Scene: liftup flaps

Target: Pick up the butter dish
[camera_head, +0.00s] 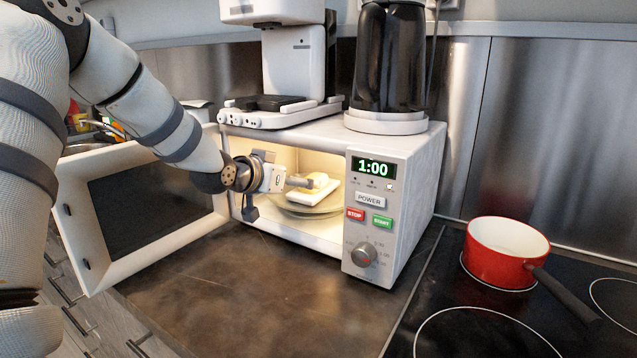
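The butter dish (312,191) is a pale, low rectangular dish with a yellowish block of butter on it. It sits on the round plate (328,207) inside the lit microwave (408,180). My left arm comes in from the left across the open door, and my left gripper (296,182) is in the mouth of the microwave, at the dish's left side. It overlaps the dish's left end in the picture; whether it touches is unclear. Its fingers are small and partly merged with the background, so their opening is not clear. My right gripper is not in view.
The microwave door (70,225) stands wide open to the left. A coffee machine (292,70) and a black kettle (388,65) stand on top of the microwave. A red pot (495,255) is on the hob at right. The counter in front (255,290) is clear.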

